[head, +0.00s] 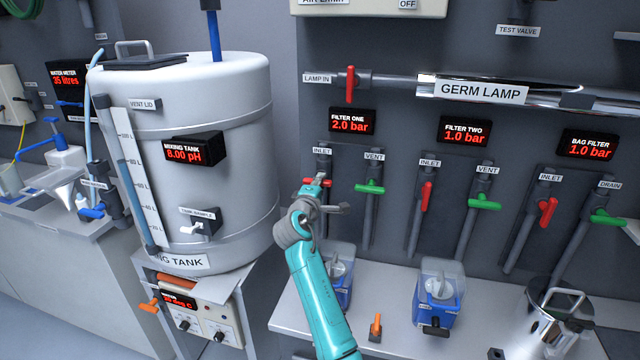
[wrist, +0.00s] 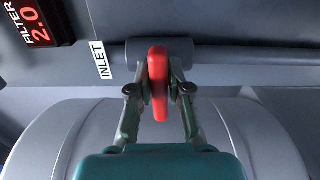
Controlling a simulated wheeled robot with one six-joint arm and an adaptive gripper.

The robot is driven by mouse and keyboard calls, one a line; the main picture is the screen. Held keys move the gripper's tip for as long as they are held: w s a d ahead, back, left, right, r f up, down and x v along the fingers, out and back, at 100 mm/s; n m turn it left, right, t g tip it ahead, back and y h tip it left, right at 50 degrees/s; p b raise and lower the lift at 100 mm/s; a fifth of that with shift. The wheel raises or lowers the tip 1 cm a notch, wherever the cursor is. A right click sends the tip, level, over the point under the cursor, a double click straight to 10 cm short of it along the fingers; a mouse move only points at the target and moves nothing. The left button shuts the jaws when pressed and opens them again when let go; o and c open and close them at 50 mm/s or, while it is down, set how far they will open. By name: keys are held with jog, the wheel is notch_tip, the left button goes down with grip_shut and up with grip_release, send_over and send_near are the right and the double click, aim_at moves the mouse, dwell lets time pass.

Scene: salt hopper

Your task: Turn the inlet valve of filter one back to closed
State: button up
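The inlet valve of filter one has a red handle (head: 319,182), partly hidden behind my gripper in the head view. In the wrist view the red handle (wrist: 158,84) lies across its grey pipe (wrist: 240,55), beside the INLET label (wrist: 103,60). My gripper (wrist: 160,78) has one finger on each side of the handle, and both fingertips appear to press on it. The filter one display (head: 352,122) reads 2.0 bar.
The filter one vent has a green handle (head: 370,189) just right of my gripper. The filter two inlet has a red handle (head: 426,196) farther right. The white mixing tank (head: 240,115) stands close on the left. A blue-based dosing unit (head: 440,300) stands on the bench below.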

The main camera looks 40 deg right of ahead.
jog(key=o, duration=0.3)
jog(key=shift+a, duration=0.1)
jog(key=v, duration=1.2)
